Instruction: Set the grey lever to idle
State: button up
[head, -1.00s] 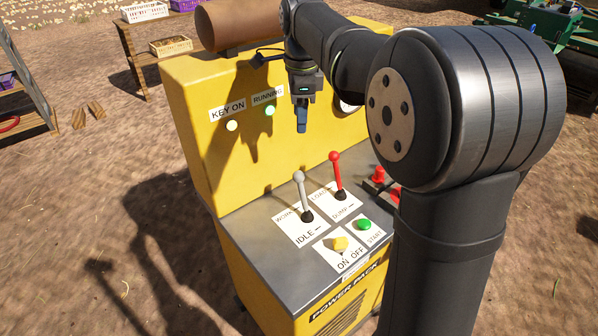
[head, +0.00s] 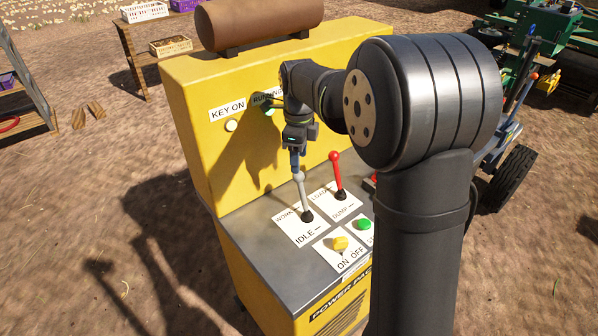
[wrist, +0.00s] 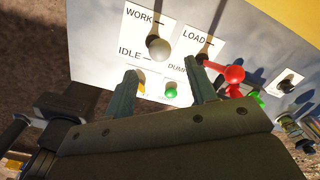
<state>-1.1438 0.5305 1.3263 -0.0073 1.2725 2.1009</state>
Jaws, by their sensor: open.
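The grey lever (head: 302,190) rises from a white plate marked WORK at the back and IDLE at the front. It is nearly upright with a slight lean, and I cannot tell exactly which mark it sits at. In the wrist view its round grey knob (wrist: 157,47) shows just beyond and between my fingertips. My gripper (head: 295,163) points down right above the knob in the head view, partly overlapping it. In the wrist view my gripper (wrist: 165,68) is open, its two fingers spread apart with nothing held. I cannot tell whether a finger touches the knob.
A red lever (head: 336,172) stands close on the right, on a LOAD and DUMP plate; its red knob (wrist: 233,74) is near my right finger. A yellow knob (head: 340,243) and a green button (head: 364,224) sit in front. The yellow panel (head: 190,110) rises behind.

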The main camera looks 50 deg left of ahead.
send_over(303, 195)
jog(key=a, duration=0.2)
notch_tip(303, 195, down, 6)
jog(key=shift+w+a+r, duration=0.1)
jog(key=shift+w, duration=0.05)
grip_shut()
